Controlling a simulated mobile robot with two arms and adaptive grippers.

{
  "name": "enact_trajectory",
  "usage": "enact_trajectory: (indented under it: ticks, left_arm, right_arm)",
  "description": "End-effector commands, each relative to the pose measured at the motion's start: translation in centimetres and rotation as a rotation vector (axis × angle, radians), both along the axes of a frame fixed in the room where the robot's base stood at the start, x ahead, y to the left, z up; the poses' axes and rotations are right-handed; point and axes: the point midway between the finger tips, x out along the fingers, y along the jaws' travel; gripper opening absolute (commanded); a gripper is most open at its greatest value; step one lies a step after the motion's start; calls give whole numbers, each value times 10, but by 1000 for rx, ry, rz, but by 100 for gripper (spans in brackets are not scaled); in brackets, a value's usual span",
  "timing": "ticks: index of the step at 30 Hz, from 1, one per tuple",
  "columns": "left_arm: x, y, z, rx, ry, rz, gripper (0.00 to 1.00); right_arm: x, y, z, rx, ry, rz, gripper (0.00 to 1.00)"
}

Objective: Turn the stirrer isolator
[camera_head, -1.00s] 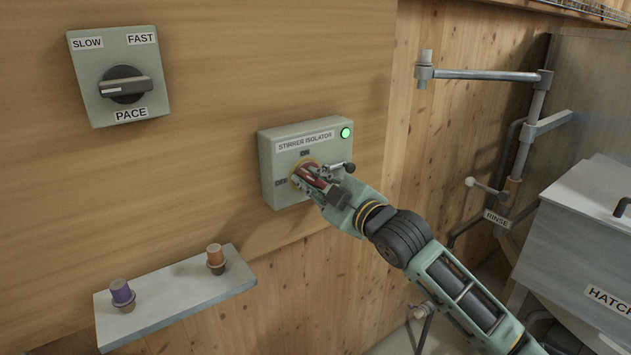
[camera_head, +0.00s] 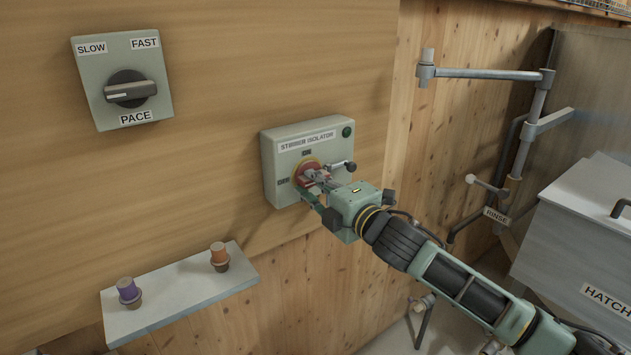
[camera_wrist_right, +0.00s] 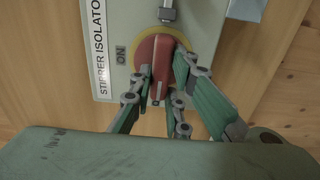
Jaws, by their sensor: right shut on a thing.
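The stirrer isolator (camera_head: 275,160) is a grey-green box on the wooden wall, labelled STIRRER ISOLATOR, with ON above its knob and OFF to the left. Its lamp (camera_head: 347,132) at the top right is dark. The red knob (camera_wrist_right: 162,65) sits on a yellow disc (camera_wrist_right: 138,83). Its handle lies about level on the box, its pale mark toward the OFF side. My right gripper (camera_head: 312,182) is shut on the red handle, with fingers on both sides of it in the wrist view. The fingers partly hide the knob. My left gripper is out of view.
A PACE dial box (camera_head: 155,108) is at the upper left. A rinse pipe (camera_head: 490,75) and hatch box (camera_head: 575,240) stand at the right.

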Motion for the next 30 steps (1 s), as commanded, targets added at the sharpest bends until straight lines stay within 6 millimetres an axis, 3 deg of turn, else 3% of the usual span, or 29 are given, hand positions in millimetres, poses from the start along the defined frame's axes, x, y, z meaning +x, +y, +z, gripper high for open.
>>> enact_trajectory:
  ticks: [16, 17, 22, 30]
  left_arm:
    - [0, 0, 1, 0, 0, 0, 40]
    - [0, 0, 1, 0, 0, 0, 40]
    - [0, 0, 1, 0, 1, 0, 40]
    - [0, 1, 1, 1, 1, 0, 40]
  right_arm:
    - [0, 0, -1, -23, -14, 0, 0]
    - [0, 0, -1, -23, -14, 0, 17]
    - [0, 0, -1, -21, -14, 0, 32]
    - [0, 0, -1, -20, -13, 0, 34]
